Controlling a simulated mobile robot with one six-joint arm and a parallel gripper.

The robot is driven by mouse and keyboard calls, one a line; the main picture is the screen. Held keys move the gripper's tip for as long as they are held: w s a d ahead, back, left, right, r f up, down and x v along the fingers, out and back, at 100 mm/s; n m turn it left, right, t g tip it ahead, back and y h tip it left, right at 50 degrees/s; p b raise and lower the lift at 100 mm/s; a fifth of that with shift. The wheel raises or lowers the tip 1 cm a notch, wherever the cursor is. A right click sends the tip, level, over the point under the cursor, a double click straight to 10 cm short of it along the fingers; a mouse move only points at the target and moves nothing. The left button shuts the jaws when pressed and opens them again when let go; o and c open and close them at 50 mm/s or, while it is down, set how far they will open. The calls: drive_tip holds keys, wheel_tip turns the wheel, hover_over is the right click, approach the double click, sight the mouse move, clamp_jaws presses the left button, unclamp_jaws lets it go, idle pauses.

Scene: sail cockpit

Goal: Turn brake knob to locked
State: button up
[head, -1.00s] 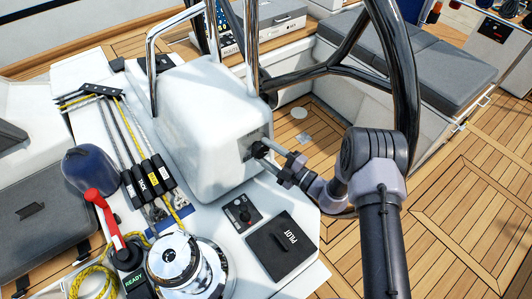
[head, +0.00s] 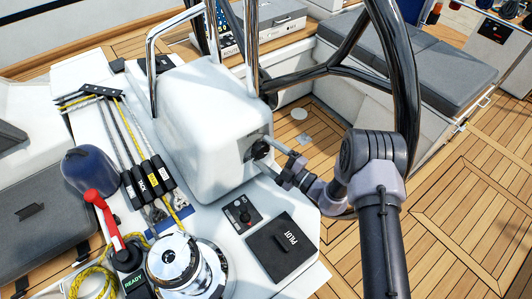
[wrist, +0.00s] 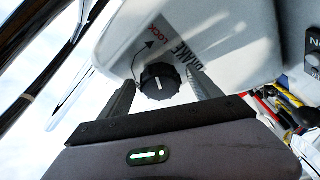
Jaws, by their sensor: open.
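The brake knob (wrist: 160,82) is a black ribbed dial with a white pointer line, on the white pedestal face. Red LOCK lettering, a curved arrow and the word BRAKE are printed beside it. In the wrist view the pointer line runs roughly upright, not clearly at LOCK. My gripper (wrist: 163,92) is open, one finger on each side of the knob, with visible gaps; contact is not apparent. In the head view the knob (head: 260,149) is a dark spot on the pedestal's right face, and my gripper (head: 273,149) is right at it, partly hiding it.
The white pedestal (head: 195,120) carries chrome rails. The dark steering wheel (head: 402,80) rises behind my arm. A small knob panel (head: 240,215), a PILOT hatch (head: 282,246) and a chrome winch (head: 178,262) lie below. Open teak deck is at right.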

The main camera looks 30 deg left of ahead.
drive_tip(key=p+v, duration=0.2)
drive_tip(key=v, duration=1.5)
drive_tip(key=shift+d, duration=0.2)
drive_tip(key=shift+f, duration=0.1)
